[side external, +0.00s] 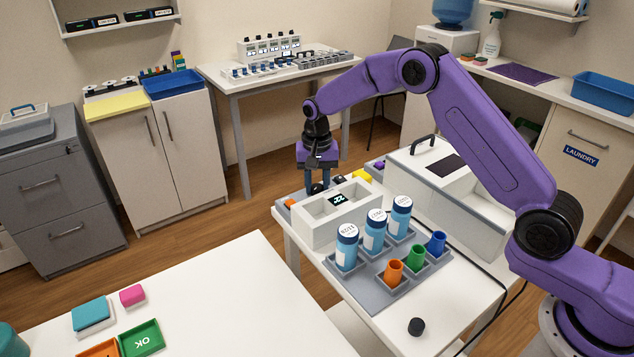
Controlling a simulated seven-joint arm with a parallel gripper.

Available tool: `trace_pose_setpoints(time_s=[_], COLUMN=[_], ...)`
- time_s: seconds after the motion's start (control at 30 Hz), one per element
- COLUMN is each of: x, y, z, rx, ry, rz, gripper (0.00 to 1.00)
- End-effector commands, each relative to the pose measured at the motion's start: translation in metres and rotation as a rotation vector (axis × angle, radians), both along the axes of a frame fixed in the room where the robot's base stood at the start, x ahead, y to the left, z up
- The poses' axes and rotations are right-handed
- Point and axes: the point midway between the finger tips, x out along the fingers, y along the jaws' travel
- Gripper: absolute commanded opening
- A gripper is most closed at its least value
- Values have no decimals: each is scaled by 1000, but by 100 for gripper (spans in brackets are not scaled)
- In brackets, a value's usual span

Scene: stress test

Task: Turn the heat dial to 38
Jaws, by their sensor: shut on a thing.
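A white heater block (318,233) with open wells stands on the near white table, left of the bottle tray. A small black display (338,200) on it shows light digits that look like 22, but they are too small to read surely. The black heat dial (317,188) sits on the block beside the display. My gripper (318,182) points down over it with its blue fingers shut around it. The fingers hide part of the dial, and its pointer or scale cannot be made out.
A grey tray (377,296) holds several bottles and coloured cups just right of the block. A white box with a black handle (433,168) stands behind. A loose black knob (416,326) lies at the front. Small coloured blocks crowd the area behind my gripper.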

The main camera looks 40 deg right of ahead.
Motion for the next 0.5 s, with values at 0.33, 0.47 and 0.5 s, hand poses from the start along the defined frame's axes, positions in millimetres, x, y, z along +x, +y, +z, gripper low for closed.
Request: trace_pose_setpoints(time_s=[0.33,0.47,0.5], x=[1,1,1], y=[0,0,0], z=[2,1,1], rx=[2,2,1], ry=[-5,-3,-3], rz=[-2,-1,-1], gripper=[45,45,45])
